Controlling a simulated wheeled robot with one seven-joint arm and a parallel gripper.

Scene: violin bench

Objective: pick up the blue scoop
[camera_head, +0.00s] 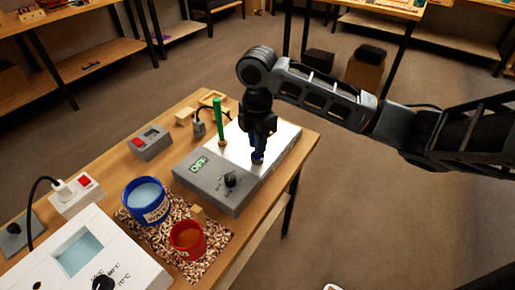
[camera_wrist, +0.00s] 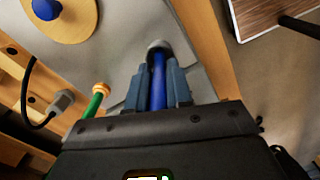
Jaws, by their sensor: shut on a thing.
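My gripper (camera_head: 258,138) points down over the metal plate of a grey heating unit (camera_head: 215,185) whose display reads OFF. It is shut on the blue scoop (camera_head: 257,157), of which only a small blue part shows below the fingers. In the wrist view the blue handle (camera_wrist: 158,85) runs between the two fingers of my gripper (camera_wrist: 160,78), with a round grey end (camera_wrist: 158,46) beyond the fingertips. Whether the scoop touches the plate I cannot tell. The rest of it is hidden by the gripper.
A green-handled tool (camera_head: 218,118) stands upright just left of my gripper. A blue pot (camera_head: 147,201) labelled WATER and a red pot (camera_head: 187,240) stand on a speckled mat (camera_head: 215,243). A white apparatus (camera_head: 95,262) and a red-switched box (camera_head: 150,142) are farther left.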

